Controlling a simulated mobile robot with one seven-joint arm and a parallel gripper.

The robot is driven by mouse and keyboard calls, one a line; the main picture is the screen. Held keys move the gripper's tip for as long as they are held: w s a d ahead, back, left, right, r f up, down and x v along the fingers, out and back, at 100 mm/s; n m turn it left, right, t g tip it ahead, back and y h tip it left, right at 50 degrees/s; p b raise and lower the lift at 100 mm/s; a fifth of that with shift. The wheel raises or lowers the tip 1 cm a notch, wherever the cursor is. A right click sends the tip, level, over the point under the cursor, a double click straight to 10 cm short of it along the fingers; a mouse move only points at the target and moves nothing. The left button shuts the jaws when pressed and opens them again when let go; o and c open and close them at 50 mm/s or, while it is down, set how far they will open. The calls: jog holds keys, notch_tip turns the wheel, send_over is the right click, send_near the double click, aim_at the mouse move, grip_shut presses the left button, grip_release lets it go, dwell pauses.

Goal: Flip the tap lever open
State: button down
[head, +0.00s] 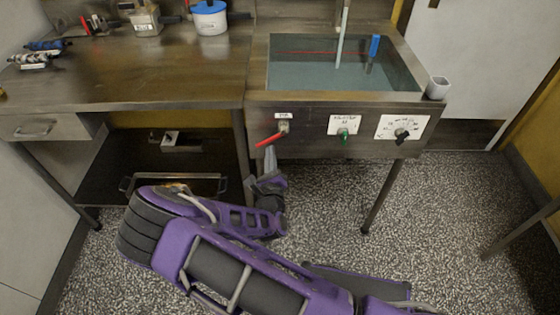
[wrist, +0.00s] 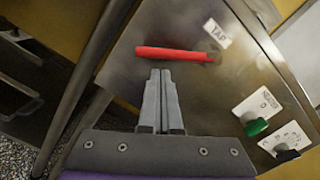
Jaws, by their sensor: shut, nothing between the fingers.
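The tap lever (head: 269,139) is a red bar on the front panel of the metal tank, beside a small white label. In the head view it slants down to the left from its pivot. In the wrist view the red lever (wrist: 175,54) lies across the panel, with its pivot at the right beside the "TAP" label (wrist: 217,33). My gripper (head: 270,152) is just below the lever in the head view. In the wrist view my gripper (wrist: 160,72) is shut and empty, its fingertips just under the middle of the lever. I cannot tell whether they touch it.
A green knob (head: 344,134) and a black dial knob (head: 402,135) sit right of the lever on the tank panel (head: 310,147). The tank holds liquid. A workbench (head: 170,85) with a drawer stands at left, and a grey cup (head: 437,88) at the tank's right corner.

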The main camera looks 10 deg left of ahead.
aim_at(260, 145)
jog(key=shift+a+r, duration=0.2)
jog(key=shift+r, duration=0.1)
jog(key=shift+s+a+r+m+p, duration=0.1)
jog(key=shift+a+r+m+p, duration=0.2)
jog(key=shift+m+p, duration=0.5)
jog(key=m+p, duration=0.1)
jog(key=a+r+m+p, duration=0.1)
jog(key=r+m+p, duration=0.1)
jog(key=m+p, duration=0.1)
jog(key=shift+s+a+r, duration=0.2)
jog(key=shift+a+r, duration=0.05)
jog(key=shift+a, duration=0.05)
jog(key=shift+r, duration=0.1)
dwell(0.4)
jog(key=shift+a, duration=0.1)
dwell(0.3)
